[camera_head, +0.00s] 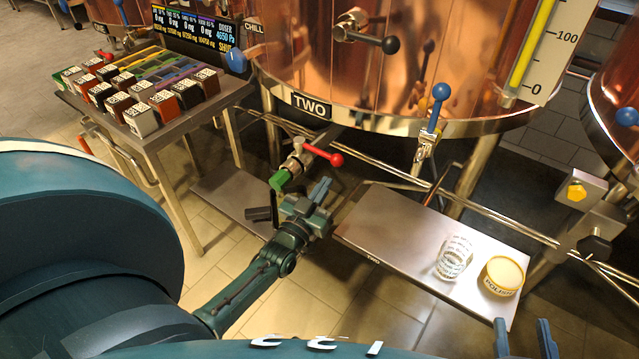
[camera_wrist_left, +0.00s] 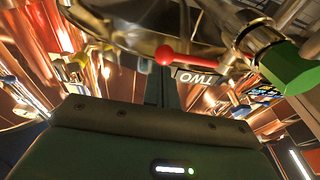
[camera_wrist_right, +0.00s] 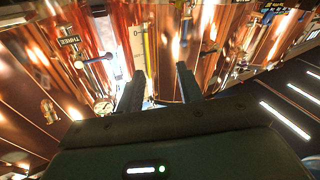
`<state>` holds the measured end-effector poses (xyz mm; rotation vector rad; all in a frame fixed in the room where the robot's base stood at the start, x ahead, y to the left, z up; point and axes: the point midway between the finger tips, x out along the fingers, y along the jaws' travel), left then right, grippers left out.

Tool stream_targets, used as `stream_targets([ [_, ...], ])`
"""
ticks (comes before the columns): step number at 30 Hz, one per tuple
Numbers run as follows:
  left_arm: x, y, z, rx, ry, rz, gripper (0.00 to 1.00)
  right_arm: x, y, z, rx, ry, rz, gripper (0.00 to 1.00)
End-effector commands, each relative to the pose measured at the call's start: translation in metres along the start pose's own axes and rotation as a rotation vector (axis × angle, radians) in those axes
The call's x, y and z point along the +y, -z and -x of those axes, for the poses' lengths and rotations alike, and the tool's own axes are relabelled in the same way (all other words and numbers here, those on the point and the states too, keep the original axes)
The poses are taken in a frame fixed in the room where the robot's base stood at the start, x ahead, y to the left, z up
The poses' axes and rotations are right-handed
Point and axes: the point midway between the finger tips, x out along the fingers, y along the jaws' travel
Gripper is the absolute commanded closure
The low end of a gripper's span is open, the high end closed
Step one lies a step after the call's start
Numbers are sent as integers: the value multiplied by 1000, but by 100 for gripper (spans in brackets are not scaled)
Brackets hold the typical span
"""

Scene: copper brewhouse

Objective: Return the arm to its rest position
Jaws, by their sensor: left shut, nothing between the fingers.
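My left arm reaches in from the left in the head view. Its gripper (camera_head: 321,190) is in front of the copper vessel marked TWO (camera_head: 310,106), near a valve with a red-knobbed lever (camera_head: 325,155) and a green outlet (camera_head: 280,180). The left fingers are shut together and empty, as the left wrist view also shows (camera_wrist_left: 162,88). There the red knob (camera_wrist_left: 165,55) appears just beyond the fingertips; I cannot tell whether they touch. My right gripper (camera_head: 526,325) shows only its fingertips at the bottom right. They are apart and empty, also in the right wrist view (camera_wrist_right: 160,75).
A metal shelf (camera_head: 385,222) below the vessel holds a clear glass (camera_head: 455,259) and a round yellow-topped tub (camera_head: 502,275). A side table (camera_head: 170,130) at the left holds several small labelled boxes. A blue-knobbed lever (camera_head: 436,108) sticks out from the vessel. Tiled floor is open at the lower middle.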

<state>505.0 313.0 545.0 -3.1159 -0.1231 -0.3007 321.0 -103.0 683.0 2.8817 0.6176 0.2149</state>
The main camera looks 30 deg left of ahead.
Motion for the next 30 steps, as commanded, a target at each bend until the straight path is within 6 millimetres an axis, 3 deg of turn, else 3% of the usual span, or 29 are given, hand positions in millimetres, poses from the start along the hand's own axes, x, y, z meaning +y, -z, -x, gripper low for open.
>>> stream_targets([
  [6, 5, 1, 52, -6, 0, 2, 100, 5, 3, 0, -78, -7, -23, 64],
  [13, 8, 0, 89, -2, 0, 1, 100, 8, 0, 1, -130, -14, -39, 64],
  [25, 10, 3, 100, 1, 0, 1, 100, 10, 0, 1, -150, -18, -49, 64],
  [30, 9, 38, 92, 1, 0, 1, 100, 21, 24, 6, -214, -41, -110, 64],
])
